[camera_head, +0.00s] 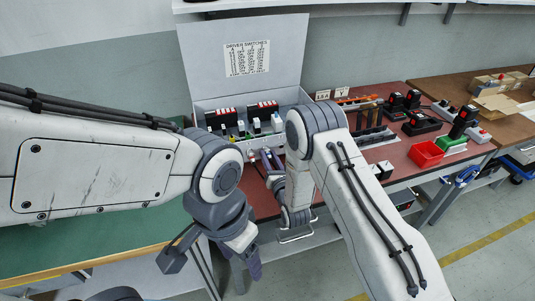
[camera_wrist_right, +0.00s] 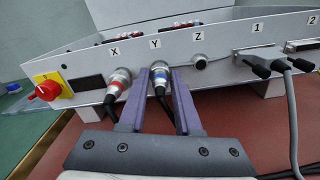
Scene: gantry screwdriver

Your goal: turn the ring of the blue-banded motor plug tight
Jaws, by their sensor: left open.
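The blue-banded plug (camera_wrist_right: 159,78) sits in the socket marked Y on the front of the metal box, its dark cable hanging down. My right gripper (camera_wrist_right: 160,74) has its two purple fingers on either side of this plug; I cannot tell whether both touch the ring. In the head view my right gripper (camera_head: 267,158) is at the box's front, and the plug is too small to make out there. A red-banded plug (camera_wrist_right: 120,78) sits in socket X, left of the fingers. My left gripper (camera_head: 253,267) is open and low in front of the benches, away from the box.
Socket Z (camera_wrist_right: 200,62) is right of the fingers, with grey connector 1 (camera_wrist_right: 265,62) beyond. A red knob (camera_wrist_right: 47,91) is at left. The box lid (camera_head: 245,62) stands open. A red bin (camera_head: 425,153) is on the red bench to the right.

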